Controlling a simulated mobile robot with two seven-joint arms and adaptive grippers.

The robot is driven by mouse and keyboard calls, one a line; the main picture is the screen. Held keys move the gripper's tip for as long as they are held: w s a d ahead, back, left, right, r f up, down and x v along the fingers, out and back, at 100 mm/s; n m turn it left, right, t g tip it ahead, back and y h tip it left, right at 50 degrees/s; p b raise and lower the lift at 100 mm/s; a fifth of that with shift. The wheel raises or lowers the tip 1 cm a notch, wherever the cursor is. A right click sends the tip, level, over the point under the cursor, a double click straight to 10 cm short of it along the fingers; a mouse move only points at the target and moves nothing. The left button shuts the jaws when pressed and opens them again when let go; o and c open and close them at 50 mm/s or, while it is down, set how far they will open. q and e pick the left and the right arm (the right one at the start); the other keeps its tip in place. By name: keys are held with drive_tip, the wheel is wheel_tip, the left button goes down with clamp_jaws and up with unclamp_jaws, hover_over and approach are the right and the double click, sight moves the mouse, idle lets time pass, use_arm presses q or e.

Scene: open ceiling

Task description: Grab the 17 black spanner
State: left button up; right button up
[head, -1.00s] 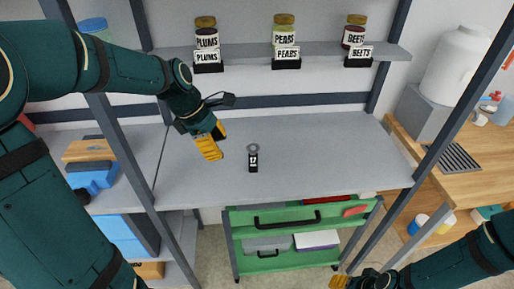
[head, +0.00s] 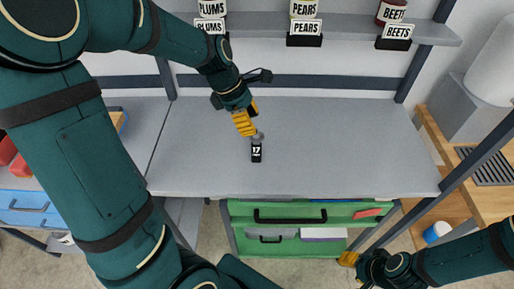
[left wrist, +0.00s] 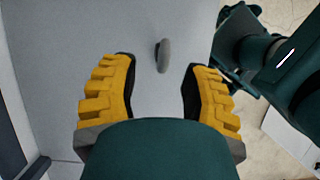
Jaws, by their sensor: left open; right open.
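The 17 black spanner (head: 256,153) is on the grey shelf surface, its black part with a white 17 toward me and a grey ring end behind it. My left gripper (head: 243,120) is open, its yellow fingers just behind and left of the ring. In the left wrist view the spanner (left wrist: 164,56) shows as a grey rounded piece with a dark bit, in line with the gap between the open fingers (left wrist: 158,70). I cannot tell if they touch it. My right gripper (head: 348,259) is low at the right, below the shelf edge, away from the spanner.
An upper shelf (head: 350,27) holds jars with plums, pears and beets labels. A green drawer unit (head: 340,211) stands under the work surface. A wooden counter (head: 470,200) is at the right. The grey surface (head: 350,150) around the spanner is clear.

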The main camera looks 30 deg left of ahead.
sight(259, 143)
use_arm(q)
drive_tip(key=shift+d+f, duration=0.3)
drive_tip(key=shift+f, duration=0.35)
drive_tip(key=b+x, duration=0.2)
drive_tip(key=x, duration=0.2)
drive_tip(key=shift+d+f, duration=0.25)
drive_tip(key=shift+f, duration=0.1)
clamp_jaws()
